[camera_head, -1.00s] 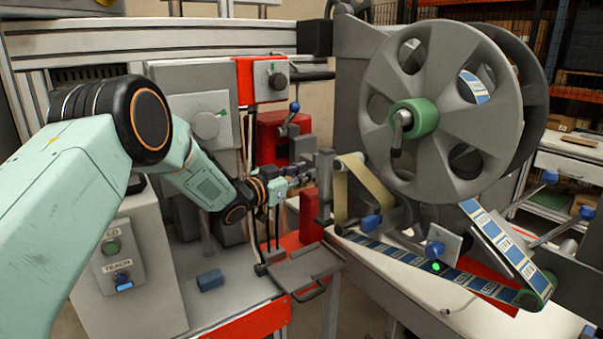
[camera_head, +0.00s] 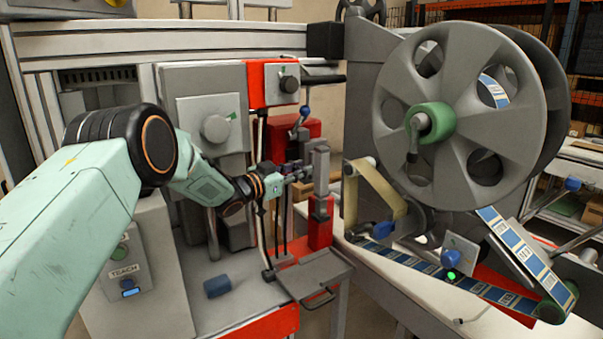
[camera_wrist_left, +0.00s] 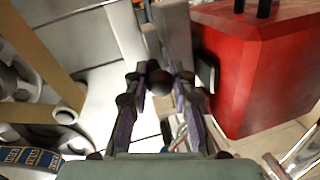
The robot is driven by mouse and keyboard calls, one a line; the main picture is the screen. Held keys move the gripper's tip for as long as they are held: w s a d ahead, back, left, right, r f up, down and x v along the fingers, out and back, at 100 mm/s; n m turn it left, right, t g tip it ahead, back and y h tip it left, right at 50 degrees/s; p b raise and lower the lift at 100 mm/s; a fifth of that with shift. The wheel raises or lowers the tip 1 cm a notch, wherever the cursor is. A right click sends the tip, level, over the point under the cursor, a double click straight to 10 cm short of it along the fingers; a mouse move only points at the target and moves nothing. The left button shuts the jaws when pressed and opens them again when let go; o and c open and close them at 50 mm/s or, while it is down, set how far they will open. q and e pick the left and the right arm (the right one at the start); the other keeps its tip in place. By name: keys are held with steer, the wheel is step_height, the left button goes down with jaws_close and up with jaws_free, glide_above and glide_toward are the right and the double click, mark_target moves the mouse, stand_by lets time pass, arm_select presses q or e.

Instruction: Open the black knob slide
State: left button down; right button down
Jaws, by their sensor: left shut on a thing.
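The black knob (camera_wrist_left: 160,82) shows in the left wrist view as a dark round end between my fingertips. My left gripper (camera_head: 298,172) is shut on it; its two fingers (camera_wrist_left: 158,88) press on the knob from both sides. A grey upright slide block (camera_head: 318,166) stands just beyond the fingertips in the head view, above a red post. In the left wrist view the grey block (camera_wrist_left: 172,32) lies directly behind the knob. The knob is too small and covered by the fingers to make out in the head view. My right gripper is not in view.
The large grey reel (camera_head: 460,110) stands to the right, with tan tape (camera_head: 376,190) close to the slide block. A red housing (camera_wrist_left: 262,70) is right of the fingers in the wrist view. A grey tray (camera_head: 314,272) lies below, near a blue cylinder (camera_head: 217,286).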

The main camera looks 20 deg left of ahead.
arm_select(q)
steer(key=c, duration=1.5)
jaws_free()
steer(key=o, duration=0.4)
